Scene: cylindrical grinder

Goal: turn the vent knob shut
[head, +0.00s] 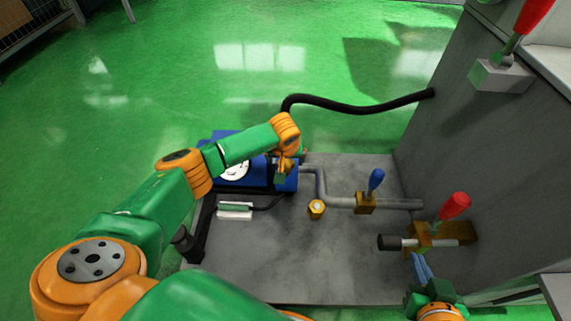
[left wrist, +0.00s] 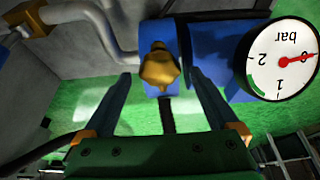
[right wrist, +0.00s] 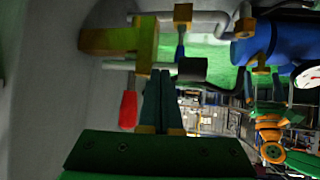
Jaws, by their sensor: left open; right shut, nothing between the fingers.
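The brass vent knob (left wrist: 160,68) sits on the end of a blue housing (left wrist: 155,30) in the left wrist view. My left gripper (left wrist: 161,76) is open, with one finger on each side of the knob and a visible gap to both. In the head view my left wrist hides most of the knob and fingers above the blue housing (head: 285,182). My right gripper (right wrist: 160,76) is shut and empty. Its tips are close to a black-ended bar (right wrist: 190,69); I cannot tell whether they touch.
A pressure gauge (left wrist: 278,58) is beside the blue housing, its red needle near 0. A blue-handled valve (head: 375,180) sits on the grey pipe. A red-handled brass valve (head: 455,206) is near my right gripper. A brass hex cap (head: 316,208) stands on the grey plate (head: 290,265). A black hose (head: 350,108) arches behind.

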